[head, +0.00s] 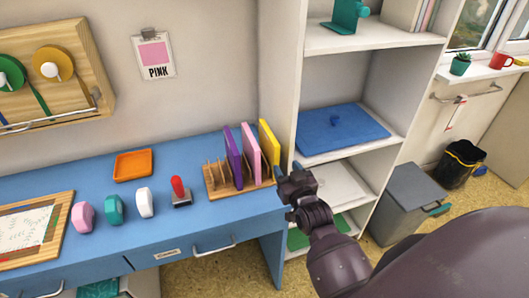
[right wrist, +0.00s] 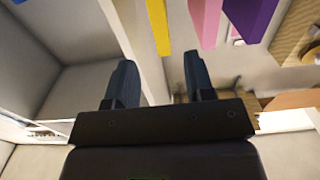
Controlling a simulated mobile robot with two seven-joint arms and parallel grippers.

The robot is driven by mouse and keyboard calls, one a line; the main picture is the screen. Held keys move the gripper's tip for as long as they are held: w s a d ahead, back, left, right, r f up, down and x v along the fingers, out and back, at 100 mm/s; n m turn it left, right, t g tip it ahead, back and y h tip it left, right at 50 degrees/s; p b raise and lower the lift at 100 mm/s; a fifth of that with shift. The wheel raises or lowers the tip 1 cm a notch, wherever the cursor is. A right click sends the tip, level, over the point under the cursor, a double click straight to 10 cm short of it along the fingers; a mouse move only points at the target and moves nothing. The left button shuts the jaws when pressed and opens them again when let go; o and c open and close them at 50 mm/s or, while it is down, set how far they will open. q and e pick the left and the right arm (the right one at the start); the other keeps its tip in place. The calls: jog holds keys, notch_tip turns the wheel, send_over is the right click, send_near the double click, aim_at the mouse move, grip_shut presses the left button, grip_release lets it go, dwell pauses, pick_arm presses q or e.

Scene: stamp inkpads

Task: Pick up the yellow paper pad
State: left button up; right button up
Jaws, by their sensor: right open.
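The yellow paper pad (head: 268,143) stands upright at the right end of a wooden slotted rack (head: 214,184) on the blue desk. A pink pad (head: 250,148) and a purple pad (head: 233,152) stand to its left in the same rack. My right gripper (head: 287,174) is open and empty, just right of the yellow pad's lower edge. In the right wrist view the yellow pad (right wrist: 157,26) lies beyond the two open fingers (right wrist: 161,78), near the line between them and apart from them. My left gripper is not in view.
A white shelf unit (head: 281,70) stands close to the right of the rack, with a blue mat (head: 350,135) on one shelf. A red-handled stamp (head: 179,190), coloured inkpads and an orange tray (head: 133,165) are left of the rack on the desk (head: 240,208).

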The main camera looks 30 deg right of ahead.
aim_at(273, 148)
jog(key=x, duration=0.5)
jog(key=shift+w+d, duration=0.1)
jog(key=shift+w, duration=0.1)
jog(key=shift+f+b+x, duration=0.1)
jog(key=shift+b+x, duration=0.1)
jog(key=shift+x, duration=1.05)
jog(key=shift+f+b+x, duration=0.15)
jog(key=shift+x, duration=1.1)
grip_shut()
